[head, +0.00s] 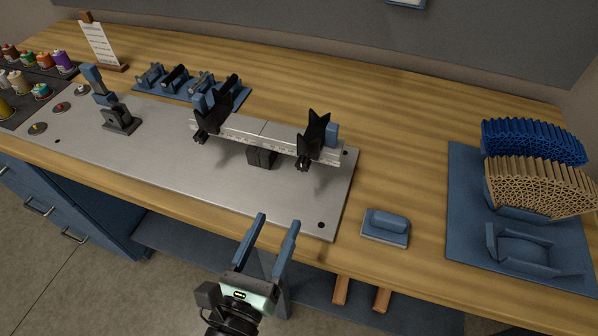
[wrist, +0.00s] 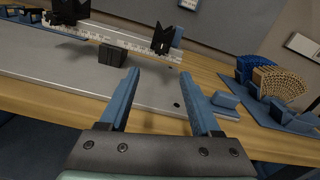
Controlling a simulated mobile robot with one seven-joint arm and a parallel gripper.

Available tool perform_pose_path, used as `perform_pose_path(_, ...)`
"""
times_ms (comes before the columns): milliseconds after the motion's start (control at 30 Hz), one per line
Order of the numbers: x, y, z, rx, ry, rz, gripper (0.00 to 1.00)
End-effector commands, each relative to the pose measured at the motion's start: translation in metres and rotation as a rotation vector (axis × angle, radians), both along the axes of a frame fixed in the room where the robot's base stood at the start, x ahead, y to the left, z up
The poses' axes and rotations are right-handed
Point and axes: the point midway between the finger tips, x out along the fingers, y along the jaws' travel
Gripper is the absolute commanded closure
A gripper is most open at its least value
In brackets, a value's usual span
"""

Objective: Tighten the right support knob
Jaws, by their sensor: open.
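The right support (head: 315,136) is a black V-shaped piece on the right end of a silver rail (head: 262,131). A small dark knob (head: 303,164) shows low on its front side. The right support also appears in the wrist view (wrist: 163,38), where its knob is too small to make out. A matching left support (head: 212,118) stands on the rail's other end. My gripper (head: 277,221) is open and empty, near the front edge of the metal plate and short of the rail. Its two blue fingers are spread in the wrist view (wrist: 158,75).
A blue block (head: 386,226) lies right of the plate. The plate's front area is clear.

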Motion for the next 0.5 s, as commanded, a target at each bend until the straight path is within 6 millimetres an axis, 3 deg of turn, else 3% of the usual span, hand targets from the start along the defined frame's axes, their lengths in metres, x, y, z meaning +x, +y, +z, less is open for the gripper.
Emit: perform_pose_path(500,0.093,-0.032,0.003,0.006,-0.005,-0.005,0.36)
